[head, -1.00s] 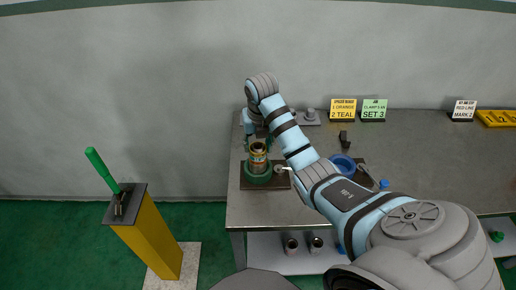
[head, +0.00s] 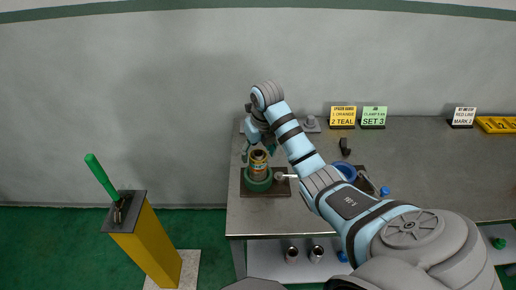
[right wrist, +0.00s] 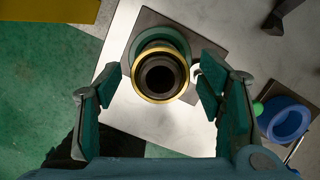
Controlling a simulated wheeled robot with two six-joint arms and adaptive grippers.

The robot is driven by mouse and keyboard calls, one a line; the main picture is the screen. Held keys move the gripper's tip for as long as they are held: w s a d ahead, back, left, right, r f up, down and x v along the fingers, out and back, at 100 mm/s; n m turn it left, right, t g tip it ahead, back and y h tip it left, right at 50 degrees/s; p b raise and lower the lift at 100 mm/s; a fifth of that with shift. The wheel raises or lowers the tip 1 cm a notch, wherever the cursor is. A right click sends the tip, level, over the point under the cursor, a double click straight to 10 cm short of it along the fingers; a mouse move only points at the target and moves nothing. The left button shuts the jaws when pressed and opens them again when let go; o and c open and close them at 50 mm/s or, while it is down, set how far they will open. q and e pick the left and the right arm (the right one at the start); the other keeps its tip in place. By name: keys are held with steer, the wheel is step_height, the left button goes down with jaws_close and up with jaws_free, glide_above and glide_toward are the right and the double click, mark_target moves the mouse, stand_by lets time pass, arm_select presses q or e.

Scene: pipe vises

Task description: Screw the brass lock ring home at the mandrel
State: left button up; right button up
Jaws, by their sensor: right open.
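The mandrel stands upright in a green round holder (head: 257,183) on a dark plate near the table's left end. In the head view its stacked body (head: 258,168) shows orange bands. The brass lock ring (right wrist: 143,85) shows in the right wrist view as a gold rim around the dark hollow top of the mandrel. My right gripper (right wrist: 157,87) is open, its green-padded fingers on either side of the ring with gaps visible. In the head view the right gripper (head: 259,147) is at the mandrel's top. The ring's threads are hidden. My left gripper is out of view.
A small grey-handled part (head: 281,177) projects right of the holder. A blue ring-shaped dish (right wrist: 286,120) lies to the right. Signs (head: 343,117) stand along the back. A yellow pillar (head: 152,245) with a green-handled tool (head: 98,179) stands left of the table.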

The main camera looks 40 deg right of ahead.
steer(key=n, duration=0.3)
steer(key=shift+d+r+y, duration=0.1)
steer(key=shift+r+y, duration=0.15)
steer(key=shift+y, duration=0.05)
steer(key=n, duration=0.3)
steer(key=shift+f+y, duration=0.1)
steer(key=shift+y, duration=0.2)
steer(key=n, duration=0.4)
steer(key=shift+f+y+b, duration=0.15)
steer(key=shift+y+b, duration=0.15)
steer(key=shift+y, duration=0.1)
steer(key=n, duration=0.2)
steer(key=shift+w+n+g, duration=0.1)
steer(key=shift+n+g, duration=0.2)
steer(key=shift+g, duration=0.1)
steer(key=n+g+b, duration=0.1)
steer(key=n, duration=0.4)
steer(key=shift+y+b, duration=0.4)
steer(key=n, duration=0.3)
steer(key=shift+g, duration=0.3)
steer(key=n, duration=0.4)
steer(key=shift+n+g, duration=0.3)
steer(key=shift+g, duration=0.1)
steer(key=shift+p, duration=0.55)
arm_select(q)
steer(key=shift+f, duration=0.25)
